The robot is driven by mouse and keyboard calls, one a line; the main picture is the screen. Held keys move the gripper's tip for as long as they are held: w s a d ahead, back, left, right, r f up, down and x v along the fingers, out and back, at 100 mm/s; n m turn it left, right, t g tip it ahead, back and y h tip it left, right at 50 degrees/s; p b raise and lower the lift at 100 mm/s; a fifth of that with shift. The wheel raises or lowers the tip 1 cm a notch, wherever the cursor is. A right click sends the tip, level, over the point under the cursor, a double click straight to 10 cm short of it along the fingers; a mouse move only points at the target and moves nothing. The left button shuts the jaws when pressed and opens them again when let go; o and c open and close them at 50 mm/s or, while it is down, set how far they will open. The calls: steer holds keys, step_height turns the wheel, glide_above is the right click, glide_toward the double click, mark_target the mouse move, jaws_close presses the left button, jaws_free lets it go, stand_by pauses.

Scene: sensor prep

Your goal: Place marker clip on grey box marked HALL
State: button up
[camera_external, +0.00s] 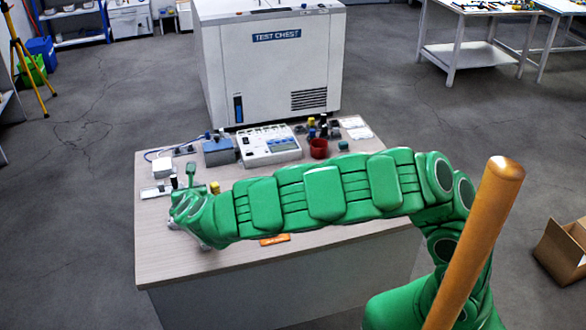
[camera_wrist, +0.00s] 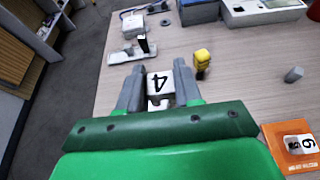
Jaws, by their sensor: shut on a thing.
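My gripper (camera_wrist: 157,80) is shut on a white marker clip (camera_wrist: 159,85) with a black 4, held between its two grey fingers low over the table. In the external view my gripper (camera_external: 186,233) is at the left front part of the table, and the clip is hidden there. A blue-grey box (camera_external: 218,152) stands farther back, left of the white panel unit. Part of a grey box (camera_wrist: 198,12) shows at the top of the wrist view, ahead and to the right of my gripper. I cannot read a HALL label on it.
An orange card (camera_wrist: 292,146) holding another numbered clip lies to the right. A yellow-and-black piece (camera_wrist: 202,61) stands just beyond my gripper. A white plate with a black-topped part (camera_wrist: 133,52) lies ahead left. A red cup (camera_external: 318,149) stands farther back. The table's left edge is close.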

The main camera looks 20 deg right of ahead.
steer(key=w+a+f, duration=0.2)
steer(key=f, duration=0.1)
steer(key=w+a+f, duration=0.1)
steer(key=shift+f, duration=0.2)
steer(key=shift+w+a+f, duration=0.3)
steer(key=shift+a+f, duration=0.1)
steer(key=shift+f, duration=0.1)
steer(key=shift+w+a+f, duration=0.25)
steer(key=shift+w+f, duration=0.15)
steer(key=shift+f, duration=1.75)
steer(key=shift+f, duration=0.1)
steer(key=o, duration=1)
